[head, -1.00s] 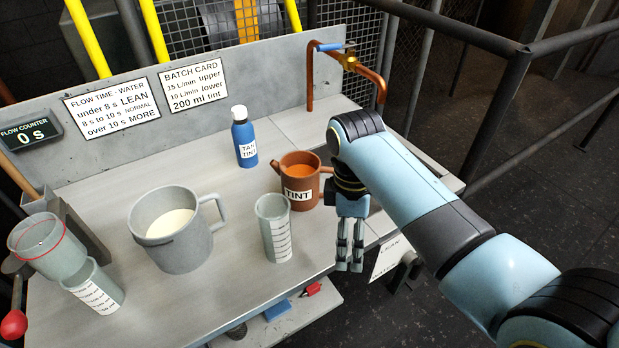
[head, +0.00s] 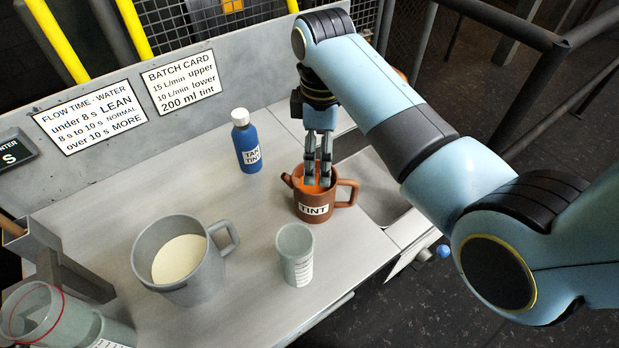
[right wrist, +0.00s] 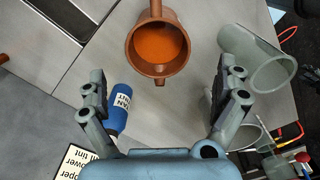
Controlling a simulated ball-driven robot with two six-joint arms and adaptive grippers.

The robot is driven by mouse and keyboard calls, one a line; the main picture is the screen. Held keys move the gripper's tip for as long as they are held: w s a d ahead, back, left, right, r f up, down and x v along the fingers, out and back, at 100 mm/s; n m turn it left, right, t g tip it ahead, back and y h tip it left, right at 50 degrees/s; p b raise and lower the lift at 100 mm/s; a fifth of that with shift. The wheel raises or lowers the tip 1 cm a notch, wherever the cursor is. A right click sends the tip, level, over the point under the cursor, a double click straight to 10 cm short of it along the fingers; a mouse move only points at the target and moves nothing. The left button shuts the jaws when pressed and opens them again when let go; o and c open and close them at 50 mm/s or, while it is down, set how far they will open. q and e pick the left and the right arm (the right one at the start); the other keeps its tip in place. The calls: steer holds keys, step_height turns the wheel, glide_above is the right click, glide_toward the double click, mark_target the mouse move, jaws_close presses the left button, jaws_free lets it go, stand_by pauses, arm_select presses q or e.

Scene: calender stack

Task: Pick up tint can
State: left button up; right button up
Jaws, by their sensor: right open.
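The tint can (head: 313,209) is a brown pot with a spout at left, a handle at right and a white TINT label. It stands upright on the bench with orange liquid inside. In the right wrist view the can (right wrist: 158,47) shows from above, beyond the fingers. My right gripper (head: 318,182) appears over the can's mouth in the head view. In the right wrist view its fingers (right wrist: 167,88) are spread wide, with nothing between them. I cannot tell its exact height above the can. My left gripper is not in view.
A blue TAN TINT bottle (head: 247,143) stands behind the can. A grey-green measuring cup (head: 295,257) and a large grey jug (head: 185,292) of pale liquid stand in front and to the left. A sink recess (head: 372,190) lies at right.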

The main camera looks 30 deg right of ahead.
mark_target(319, 169)
steer(key=f, duration=0.5)
steer(key=f+b, duration=0.1)
steer(key=f, duration=0.4)
steer(key=shift+w+d+f, duration=0.1)
steer(key=shift+d+f, duration=0.1)
steer(key=shift+f, duration=0.1)
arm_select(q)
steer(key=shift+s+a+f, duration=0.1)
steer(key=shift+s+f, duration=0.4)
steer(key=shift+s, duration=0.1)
arm_select(e)
steer(key=shift+c, duration=0.3)
steer(key=c, duration=0.5)
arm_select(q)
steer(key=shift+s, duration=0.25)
arm_select(e)
steer(key=c, duration=0.9)
steer(key=shift+r, duration=0.1)
